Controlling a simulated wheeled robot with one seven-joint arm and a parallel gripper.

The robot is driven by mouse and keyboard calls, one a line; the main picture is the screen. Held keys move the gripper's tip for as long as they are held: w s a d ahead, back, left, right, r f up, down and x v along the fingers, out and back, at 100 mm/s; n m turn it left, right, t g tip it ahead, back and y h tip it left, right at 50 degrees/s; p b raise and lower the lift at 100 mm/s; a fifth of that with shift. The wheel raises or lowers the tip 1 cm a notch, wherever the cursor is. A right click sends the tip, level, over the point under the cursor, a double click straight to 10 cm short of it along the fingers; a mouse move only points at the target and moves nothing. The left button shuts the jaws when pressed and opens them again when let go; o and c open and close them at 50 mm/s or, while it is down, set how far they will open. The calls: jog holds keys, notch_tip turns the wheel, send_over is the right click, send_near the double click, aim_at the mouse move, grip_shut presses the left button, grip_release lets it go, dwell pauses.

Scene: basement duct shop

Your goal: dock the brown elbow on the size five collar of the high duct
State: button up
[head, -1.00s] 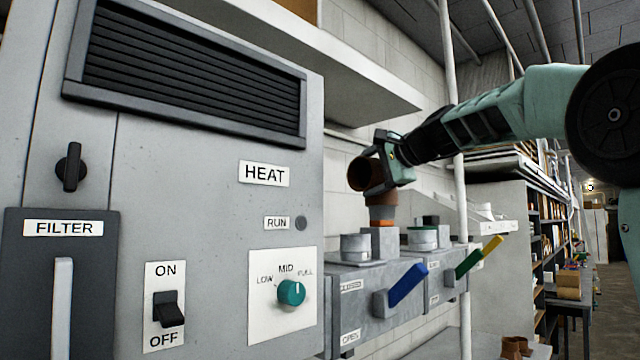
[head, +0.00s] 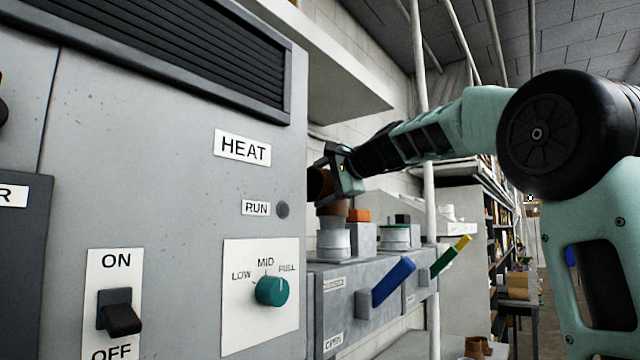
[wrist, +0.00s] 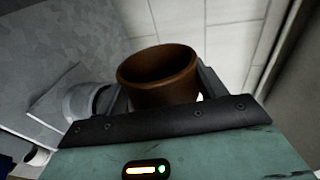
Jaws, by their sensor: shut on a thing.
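The brown elbow (head: 318,184) is held in my gripper (head: 330,174), beside the heater panel's right edge. In the wrist view the elbow (wrist: 158,80) shows its round open mouth between the fingers. Its lower end points down, with a grey part beneath it, over a pale grey collar (head: 333,243) on the near grey duct box (head: 345,292). I cannot tell whether it touches the collar. A second collar with a green band (head: 396,237) stands further right. In the wrist view a grey round collar (wrist: 84,103) shows left of the elbow. I cannot read any collar's size.
The heater panel (head: 160,150) stands close on the left. A blue lever (head: 393,283) and a green-yellow lever (head: 450,256) stick out from the boxes. An orange piece (head: 358,215) tops a grey block. A white pipe (head: 424,150) stands behind.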

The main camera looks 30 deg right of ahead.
aim_at(327, 194)
jog(key=shift+f+b, duration=0.55)
jog(key=shift+f, duration=0.45)
jog(key=shift+s+f+b, duration=0.15)
jog(key=shift+f+b, duration=0.45)
jog(key=shift+b, duration=0.15)
dwell(0.8)
jog(key=o, duration=0.8)
jog(key=shift+b+v, duration=0.85)
jog(key=shift+v, duration=4.65)
jog(key=shift+s, duration=0.1)
